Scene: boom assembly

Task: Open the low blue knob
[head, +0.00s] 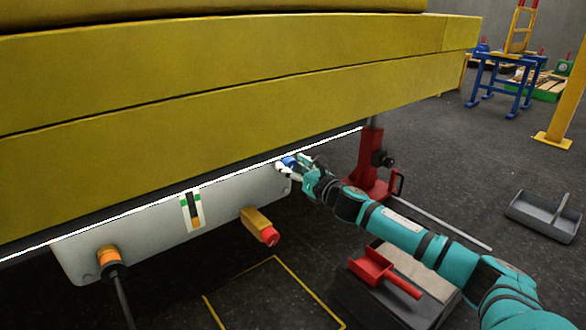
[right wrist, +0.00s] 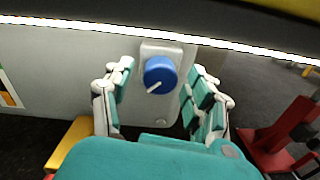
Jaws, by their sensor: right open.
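The blue knob (right wrist: 159,74) is round with a white pointer line and sits on a small grey plate on the grey panel (right wrist: 50,70). In the right wrist view its pointer slants to the lower left. In the head view the knob (head: 289,161) is at the right end of the panel, partly hidden by my gripper. My right gripper (right wrist: 160,98) is open, with a finger on each side of the knob and gaps between; it also shows in the head view (head: 293,168). My left gripper is not in view.
The yellow boom (head: 220,90) hangs over the panel. A yellow lever with a red end (head: 262,228) and a cable plug (head: 109,257) are further left. A red jack (head: 372,170) stands right of the knob.

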